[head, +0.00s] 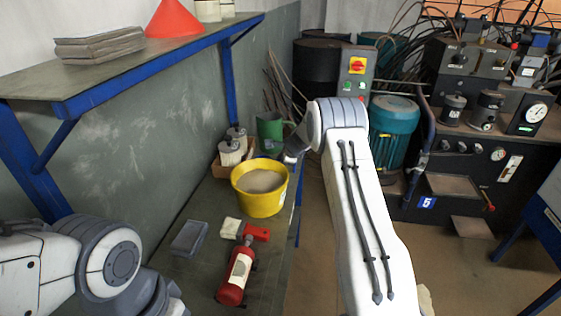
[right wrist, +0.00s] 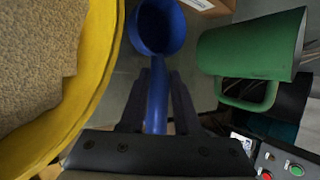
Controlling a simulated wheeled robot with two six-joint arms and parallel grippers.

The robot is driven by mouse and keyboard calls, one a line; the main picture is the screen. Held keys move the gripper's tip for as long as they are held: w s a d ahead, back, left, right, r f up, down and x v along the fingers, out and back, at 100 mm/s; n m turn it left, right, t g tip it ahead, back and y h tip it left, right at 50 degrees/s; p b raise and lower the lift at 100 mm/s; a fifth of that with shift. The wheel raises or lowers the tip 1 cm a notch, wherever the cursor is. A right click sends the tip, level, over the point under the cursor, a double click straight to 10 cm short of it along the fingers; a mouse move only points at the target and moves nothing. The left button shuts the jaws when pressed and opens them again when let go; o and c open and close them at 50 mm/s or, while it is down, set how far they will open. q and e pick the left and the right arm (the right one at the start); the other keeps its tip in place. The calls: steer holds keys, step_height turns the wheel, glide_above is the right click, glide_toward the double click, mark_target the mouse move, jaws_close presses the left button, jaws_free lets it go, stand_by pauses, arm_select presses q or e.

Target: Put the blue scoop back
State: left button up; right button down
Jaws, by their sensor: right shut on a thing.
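The blue scoop (right wrist: 158,28) shows in the right wrist view, its round cup at the top and its handle pointing back toward me. My right gripper (right wrist: 156,85) is shut on the handle. In the head view my right arm reaches to the gap between the yellow bucket (head: 262,208) and the green jug (head: 270,128); its wrist hides most of the gripper and scoop. The bucket holds a tan granular material and fills the left side of the right wrist view. My left arm is at the lower left of the head view; its fingers are out of sight.
A red extinguisher-like bottle (head: 236,276), a grey block (head: 189,238) and small red and cream pieces lie on the bench. A box with pale containers (head: 231,150) stands behind the bucket. A shelf (head: 130,62) overhangs the left; machinery stands right.

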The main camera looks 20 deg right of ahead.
steer(key=shift+f, duration=0.3)
steer(key=c, duration=0.5)
jaws_free()
steer(key=shift+c, duration=0.2)
